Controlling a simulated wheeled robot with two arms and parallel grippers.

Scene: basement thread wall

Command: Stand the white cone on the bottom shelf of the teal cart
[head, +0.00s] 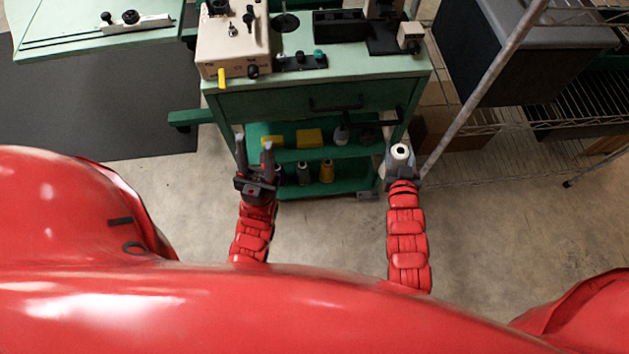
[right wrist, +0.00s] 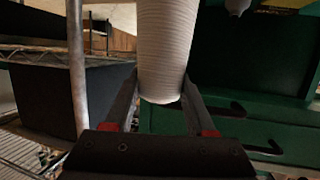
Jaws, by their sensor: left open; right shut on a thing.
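The white cone (head: 400,151) is in my right gripper (head: 402,160), at the front right corner of the teal cart (head: 290,98). The shelf's right part looks bare. My left gripper (head: 254,145) is open and empty before the cart's left front leg.
The middle shelf above holds yellow boxes (head: 308,137) and a pale cone (head: 341,134). A slanted metal post (head: 480,90) and wire rack (head: 545,125) stand close to the right of my right gripper. The concrete floor in front is clear.

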